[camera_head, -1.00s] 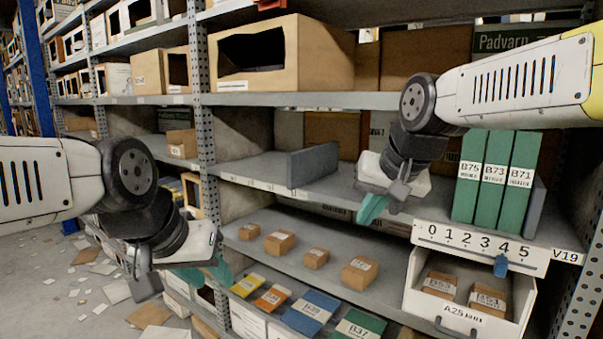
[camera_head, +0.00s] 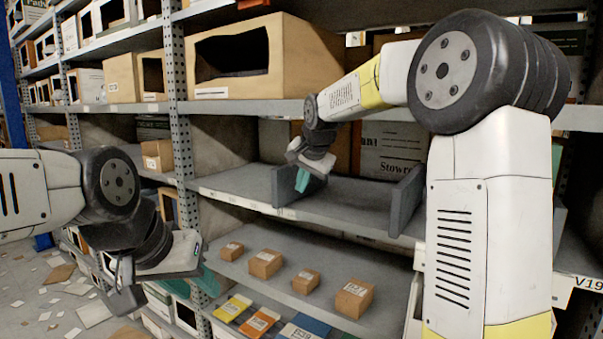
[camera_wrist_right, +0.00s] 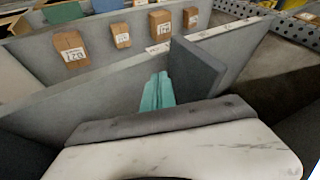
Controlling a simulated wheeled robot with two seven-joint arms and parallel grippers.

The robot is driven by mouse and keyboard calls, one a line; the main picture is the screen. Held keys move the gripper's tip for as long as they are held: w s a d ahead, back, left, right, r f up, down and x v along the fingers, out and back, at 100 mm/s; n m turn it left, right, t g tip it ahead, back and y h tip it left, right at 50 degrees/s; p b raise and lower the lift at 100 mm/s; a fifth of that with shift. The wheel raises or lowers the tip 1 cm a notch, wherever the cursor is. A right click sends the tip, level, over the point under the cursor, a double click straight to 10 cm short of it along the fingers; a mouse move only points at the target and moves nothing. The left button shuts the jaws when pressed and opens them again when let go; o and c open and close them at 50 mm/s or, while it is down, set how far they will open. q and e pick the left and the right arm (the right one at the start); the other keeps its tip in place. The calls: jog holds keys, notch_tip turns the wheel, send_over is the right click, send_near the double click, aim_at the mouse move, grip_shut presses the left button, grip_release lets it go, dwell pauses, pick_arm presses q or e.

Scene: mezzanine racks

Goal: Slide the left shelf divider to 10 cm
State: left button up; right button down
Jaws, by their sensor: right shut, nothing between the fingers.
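The left divider (camera_head: 287,188) is a grey upright panel on the middle shelf (camera_head: 350,205). It also shows in the right wrist view (camera_wrist_right: 198,68). My right gripper (camera_head: 303,180) is shut and empty, its teal fingertips low beside the divider's right face. In the right wrist view the fingertips (camera_wrist_right: 157,92) stand close to the panel; I cannot tell whether they touch it. A second grey divider (camera_head: 405,203) stands farther right. My left gripper (camera_head: 209,282) hangs in front of the rack at the left; its finger gap is not clear. No number scale is visible.
Small cartons (camera_head: 265,263) sit on the shelf below. A large open cardboard box (camera_head: 275,60) stands on the shelf above. A perforated post (camera_head: 181,130) rises left of the divider. My right arm covers the right part of the rack.

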aim_at(274, 183)
jog(key=shift+w+a+f, duration=0.3)
jog(key=shift+w+a, duration=0.3)
jog(key=shift+w+a+f, duration=0.25)
jog(key=shift+w+a, duration=0.3)
jog(key=shift+w+a+f, duration=0.3)
jog(key=shift+w+a, duration=0.3)
